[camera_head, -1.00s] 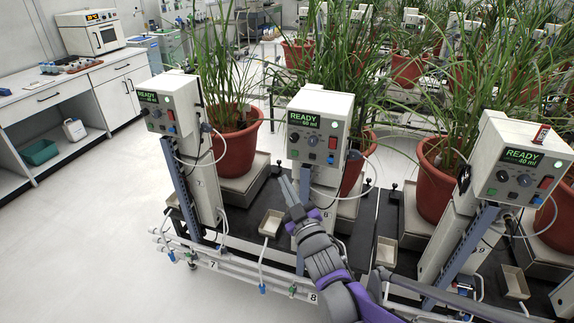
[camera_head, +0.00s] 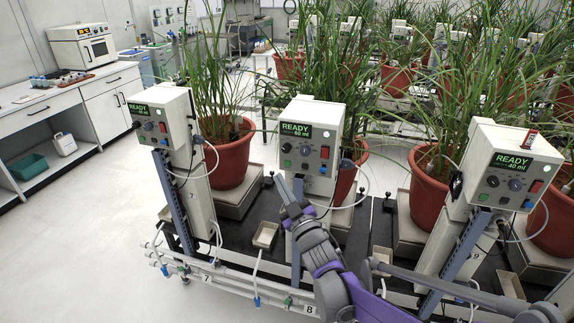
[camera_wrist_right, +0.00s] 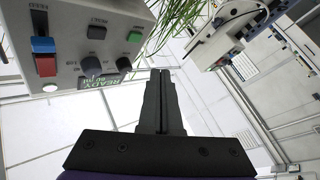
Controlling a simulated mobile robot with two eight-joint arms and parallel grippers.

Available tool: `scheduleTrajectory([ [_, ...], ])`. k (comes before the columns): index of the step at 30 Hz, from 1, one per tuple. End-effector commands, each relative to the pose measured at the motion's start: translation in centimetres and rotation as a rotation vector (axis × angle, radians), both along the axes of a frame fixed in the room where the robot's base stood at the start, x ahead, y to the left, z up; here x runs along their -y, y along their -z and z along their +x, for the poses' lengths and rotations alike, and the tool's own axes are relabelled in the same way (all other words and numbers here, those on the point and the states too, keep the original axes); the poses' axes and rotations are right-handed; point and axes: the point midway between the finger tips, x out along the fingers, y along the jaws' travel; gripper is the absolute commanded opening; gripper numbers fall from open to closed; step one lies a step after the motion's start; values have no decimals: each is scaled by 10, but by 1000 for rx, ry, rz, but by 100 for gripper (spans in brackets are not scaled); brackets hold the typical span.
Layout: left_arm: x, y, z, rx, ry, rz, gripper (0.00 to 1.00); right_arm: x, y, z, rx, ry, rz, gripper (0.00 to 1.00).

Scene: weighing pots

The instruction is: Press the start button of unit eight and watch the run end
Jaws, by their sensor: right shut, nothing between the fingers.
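Unit eight (camera_head: 312,120) is the middle white control box, above the rail label 8. Its green display (camera_head: 295,130) reads READY and 60 ml. Its panel also shows in the right wrist view (camera_wrist_right: 72,50), upside down, with a red and blue switch, knobs, a black button and a green button (camera_wrist_right: 134,36). The green button's lettering is too small to read. My right gripper (camera_head: 288,180) is shut and empty, just below the lower left part of the panel. In the wrist view its fingertips (camera_wrist_right: 160,73) appear beside the panel, apart from the green button.
Similar units stand to the left (camera_head: 165,115) and right (camera_head: 510,165), both showing READY. Potted plants (camera_head: 230,160) stand behind them. Thin hoses loop beside the boxes. A small tray (camera_head: 266,235) sits left of unit eight's post. The floor at left is clear.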

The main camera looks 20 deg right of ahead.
Motion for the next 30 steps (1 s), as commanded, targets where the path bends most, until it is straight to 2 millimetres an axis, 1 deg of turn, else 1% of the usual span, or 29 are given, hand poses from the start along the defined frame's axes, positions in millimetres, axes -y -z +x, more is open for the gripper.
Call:
scheduleTrajectory([
  [3,0,1,0,0,0,0,0,10,0,14,1,1,-1,0],
  [10,0,2,0,-1,0,0,0,20,0,29,0,0,0,0],
  [15,0,2,0,-1,0,0,0,22,0,33,0,0,1,0],
  [30,0,2,0,-1,0,0,0,22,0,33,0,0,1,0],
])
